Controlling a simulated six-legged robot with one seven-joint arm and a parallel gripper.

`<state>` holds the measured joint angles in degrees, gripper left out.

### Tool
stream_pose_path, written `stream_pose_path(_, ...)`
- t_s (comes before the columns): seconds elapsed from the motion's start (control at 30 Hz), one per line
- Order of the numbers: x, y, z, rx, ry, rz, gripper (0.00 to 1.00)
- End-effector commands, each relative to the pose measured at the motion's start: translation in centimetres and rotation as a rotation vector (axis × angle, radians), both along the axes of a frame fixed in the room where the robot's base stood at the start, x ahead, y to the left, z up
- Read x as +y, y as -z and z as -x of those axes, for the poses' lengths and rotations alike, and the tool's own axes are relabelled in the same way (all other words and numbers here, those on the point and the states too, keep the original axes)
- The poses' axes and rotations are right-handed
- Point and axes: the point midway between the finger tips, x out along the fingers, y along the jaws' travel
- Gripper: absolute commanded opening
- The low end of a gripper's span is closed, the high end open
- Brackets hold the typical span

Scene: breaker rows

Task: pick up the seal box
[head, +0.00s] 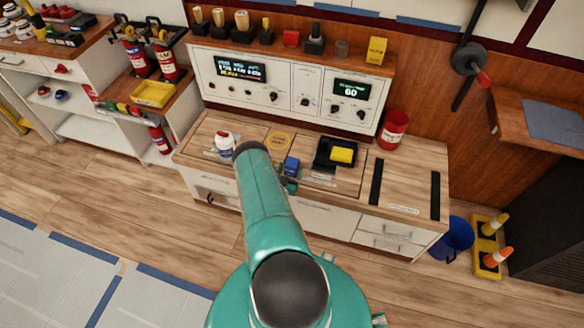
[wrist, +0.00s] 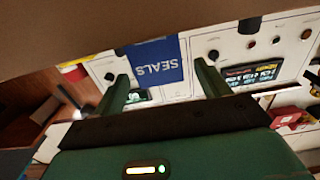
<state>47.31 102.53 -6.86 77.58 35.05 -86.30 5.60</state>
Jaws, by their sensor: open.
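The seal box is a small blue box (head: 291,165) on the wooden workbench top, left of the black tray in the head view. In the wrist view the blue seal box (wrist: 158,60) shows upside down, with white SEALS lettering. My gripper (head: 288,184) is at the near side of the box in the head view, mostly hidden behind my arm. In the wrist view my open gripper (wrist: 161,72) has one green finger on each side of the box in the picture. I cannot tell whether the box is fully between the fingers.
A black tray (head: 322,164) with a yellow block (head: 341,155) stands right of the box. A white bottle (head: 225,144) stands to the left. The control panel (head: 290,88) rises behind. A red can (head: 392,129) stands at the back right. Black strips lie on the right part.

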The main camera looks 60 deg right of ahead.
Motion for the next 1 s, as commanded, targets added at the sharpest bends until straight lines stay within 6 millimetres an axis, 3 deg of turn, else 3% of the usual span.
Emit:
stream_pose_path(0.2, -3.2, -0.2, -0.4, -0.002, 0.001, 0.002, 0.75)
stream_pose_path(0.5, -3.8, -0.2, -0.6, 0.000, -0.001, 0.000, 0.75)
stream_pose_path(0.77, -3.8, -0.2, -0.6, 0.000, -0.001, 0.000, 0.26)
stream_pose_path(1.0, -3.8, -0.3, -0.6, 0.000, -0.001, 0.000, 0.26)
